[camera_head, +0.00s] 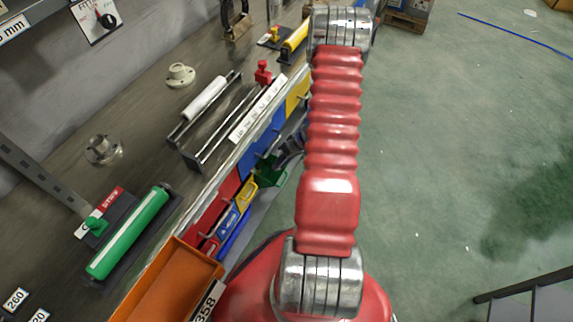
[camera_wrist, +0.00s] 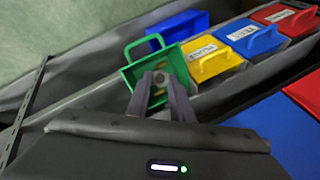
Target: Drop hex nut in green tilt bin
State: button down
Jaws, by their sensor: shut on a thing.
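The green tilt bin (camera_wrist: 133,75) is in the middle of the wrist view, with its handle up at its far left. Its inside faces my wrist camera, and it also shows beside my arm in the head view (camera_head: 271,174). My gripper (camera_wrist: 160,82) is shut on a small grey thing, which looks like the hex nut (camera_wrist: 161,77). The fingertips overlap the bin's opening in the wrist view. I cannot tell whether they are above it or inside it. In the head view my red arm hides most of the gripper.
In the wrist view a yellow bin (camera_wrist: 215,62), a blue bin (camera_wrist: 255,38) and a red bin (camera_wrist: 288,17) stand in a row to the right. Another blue piece (camera_wrist: 185,25) is behind the green bin. An orange bin (camera_head: 170,285) sits at the bench edge. Open floor lies right.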

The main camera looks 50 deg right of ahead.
jog(key=shift+w+a, duration=0.15)
jog(key=shift+w, duration=0.25)
jog(key=c, duration=1.5)
grip_release()
jog(key=shift+r, duration=0.1)
jog(key=v, duration=1.3)
jog(key=shift+s+r, duration=0.1)
jog(key=shift+r, duration=0.1)
